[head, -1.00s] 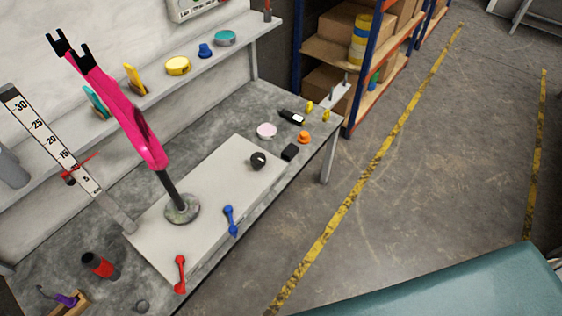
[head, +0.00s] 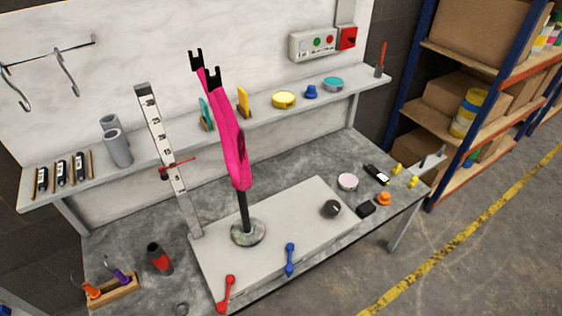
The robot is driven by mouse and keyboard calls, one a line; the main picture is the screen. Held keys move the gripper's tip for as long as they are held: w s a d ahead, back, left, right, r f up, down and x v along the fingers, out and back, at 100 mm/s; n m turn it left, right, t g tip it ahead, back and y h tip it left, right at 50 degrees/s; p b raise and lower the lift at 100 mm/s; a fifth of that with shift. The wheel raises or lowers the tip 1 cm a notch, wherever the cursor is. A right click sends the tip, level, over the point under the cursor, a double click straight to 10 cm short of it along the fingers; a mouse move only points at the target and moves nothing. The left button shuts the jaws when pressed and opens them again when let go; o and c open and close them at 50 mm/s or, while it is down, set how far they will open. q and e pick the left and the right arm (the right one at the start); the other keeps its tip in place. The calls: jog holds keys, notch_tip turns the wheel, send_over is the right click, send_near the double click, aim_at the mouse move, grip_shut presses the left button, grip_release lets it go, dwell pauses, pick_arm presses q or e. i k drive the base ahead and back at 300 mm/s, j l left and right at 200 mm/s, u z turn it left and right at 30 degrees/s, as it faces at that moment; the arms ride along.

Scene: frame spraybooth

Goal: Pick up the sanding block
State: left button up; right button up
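No thing in view is clearly marked as the sanding block. A small black block (head: 366,208) lies on the grey bench top (head: 120,240), near its right end, beside an orange knob-like piece (head: 384,199). A yellow upright piece (head: 243,101) and a teal upright piece (head: 206,114) stand on the back shelf (head: 150,150), partly behind the pink frame. I cannot tell which of these is the sanding block. Neither of my grippers shows in the head view.
A pink forked frame (head: 238,150) stands on a post over a pale board (head: 300,215). A tall ruler (head: 162,150) stands left of it. Red (head: 226,293) and blue (head: 290,259) handles are at the board's front. A rack with boxes (head: 480,25) stands right; floor (head: 470,250) in front is clear.

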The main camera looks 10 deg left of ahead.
aim_at(366, 209)
jog(key=i+l+u, duration=0.1)
jog(key=l+u, duration=0.75)
jog(key=u, duration=0.15)
